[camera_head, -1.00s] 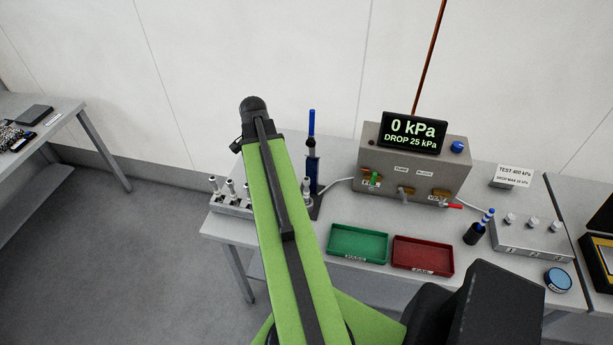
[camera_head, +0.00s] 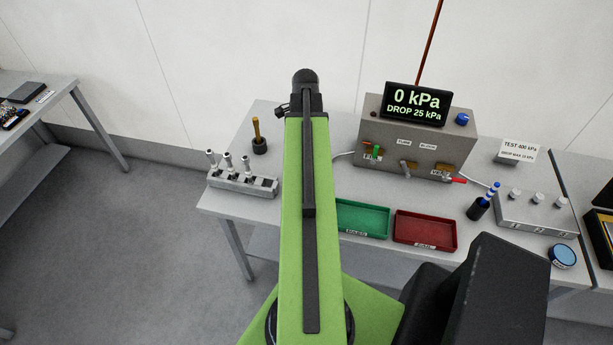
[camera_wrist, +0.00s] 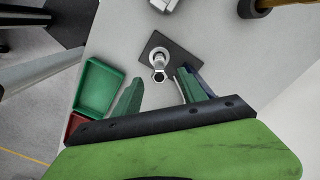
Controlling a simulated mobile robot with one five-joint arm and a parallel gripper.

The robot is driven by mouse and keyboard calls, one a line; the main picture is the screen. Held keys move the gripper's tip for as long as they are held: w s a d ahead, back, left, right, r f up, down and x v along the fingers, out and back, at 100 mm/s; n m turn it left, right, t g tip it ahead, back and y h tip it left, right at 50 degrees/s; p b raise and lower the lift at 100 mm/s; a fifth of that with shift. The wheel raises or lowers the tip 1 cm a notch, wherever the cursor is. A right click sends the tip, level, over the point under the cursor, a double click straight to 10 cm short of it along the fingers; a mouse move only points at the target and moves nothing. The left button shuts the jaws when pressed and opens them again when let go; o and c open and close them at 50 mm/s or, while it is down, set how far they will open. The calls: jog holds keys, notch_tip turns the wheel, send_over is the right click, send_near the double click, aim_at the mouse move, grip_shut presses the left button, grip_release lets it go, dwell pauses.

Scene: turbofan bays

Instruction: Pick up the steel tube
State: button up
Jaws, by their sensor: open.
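A steel tube (camera_wrist: 158,60) stands on a small dark square plate in the wrist view, seen nearly end-on from above. My gripper (camera_wrist: 159,76) is open, with one green finger to each side of the line to the tube. The fingertips point toward it, and I cannot tell the remaining distance. In the head view my arm hides this tube and the fingers. Several other steel pieces (camera_head: 228,160) stand upright in a grey rack (camera_head: 243,183) to the left of my arm.
A green tray (camera_head: 362,217) and red tray (camera_head: 425,231) lie right of my arm. A test box (camera_head: 415,139) with a display reading 0 kPa stands behind them. A brass-coloured post (camera_head: 256,130) on a dark base stands behind the rack. Clear table lies around the post.

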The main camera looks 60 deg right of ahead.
notch_tip(320, 180, down, 9)
jog(key=b, duration=0.7)
jog(key=shift+s+r, duration=0.1)
jog(key=shift+r, duration=0.25)
grip_shut()
